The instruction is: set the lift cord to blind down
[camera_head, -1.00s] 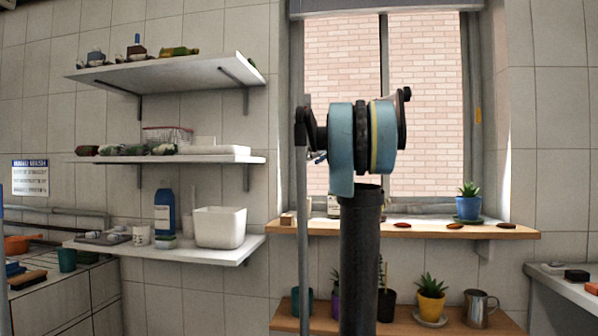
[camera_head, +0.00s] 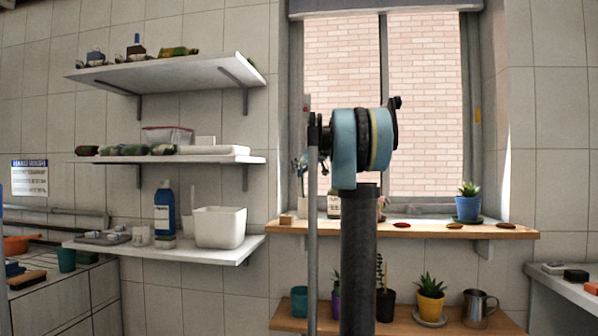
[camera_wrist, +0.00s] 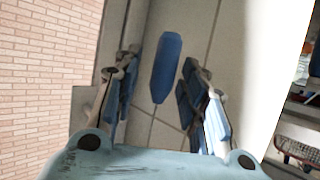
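A blue elongated piece (camera_wrist: 166,66), which looks like the lift cord's pull, shows in the wrist view against the tiled wall. My gripper (camera_wrist: 160,88) is open, with its dark blue finger pads on either side of this piece in the picture. I see no contact, and I cannot tell how far beyond the fingertips it is. In the head view a grey blind housing (camera_head: 384,8) spans the window top, and the panes below are uncovered. My arm hides most of the gripper there.
The wooden sill (camera_head: 430,229) holds a blue-potted plant (camera_head: 468,204) and small items. White shelves (camera_head: 170,75) with bottles and containers are on the wall to the left. A lower wooden shelf (camera_head: 488,325) holds potted plants and a metal jug (camera_head: 479,305).

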